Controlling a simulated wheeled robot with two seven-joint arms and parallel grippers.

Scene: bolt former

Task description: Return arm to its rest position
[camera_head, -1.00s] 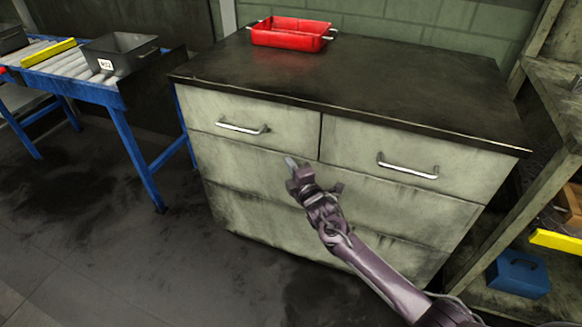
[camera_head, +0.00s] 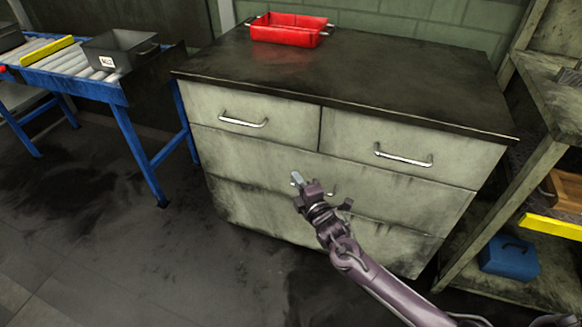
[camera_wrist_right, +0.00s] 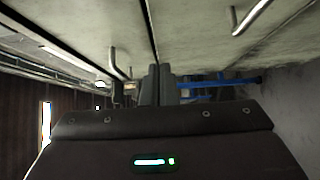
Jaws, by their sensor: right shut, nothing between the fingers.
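My right gripper (camera_head: 296,180) is in front of the drawer cabinet (camera_head: 265,205), below its two top drawers. It is shut and empty, with its fingers pointing up and to the left. In the right wrist view the closed fingers (camera_wrist_right: 157,85) stand in the middle, with cabinet drawer handles (camera_wrist_right: 118,62) above them. My right arm comes in from the lower right. My left gripper is in neither view.
A red tray (camera_head: 290,36) stands on the dark cabinet top (camera_head: 400,85). A blue-framed roller conveyor (camera_head: 95,88) with a grey bin (camera_head: 120,52) is on the left. A shelf rack (camera_head: 530,150) with a blue box (camera_head: 510,257) is on the right. Floor at lower left is clear.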

